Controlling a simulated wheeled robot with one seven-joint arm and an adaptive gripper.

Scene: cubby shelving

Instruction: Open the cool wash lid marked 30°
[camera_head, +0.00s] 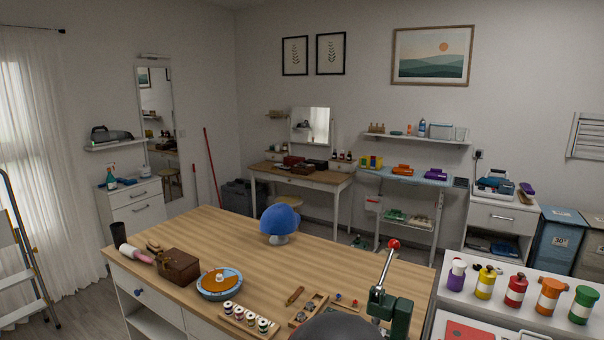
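A blue bin (560,246) with a white label reading 30° stands on the floor at the far right. Its lid (563,215) is a blue-grey top that looks closed. A second, grey-brown bin (591,250) stands right beside it, cut by the right edge, and its label is too small to read. The lower part of the blue bin is hidden behind the white counter in front. My gripper is not in view. A dark rounded shape at the bottom edge may be part of my arm.
A wooden worktable (330,265) fills the foreground, with a green lever press (389,306) and a blue dome (280,220) on it. A white counter with several coloured bottles (515,290) stands before the bins. A white cabinet (497,225) stands left of them.

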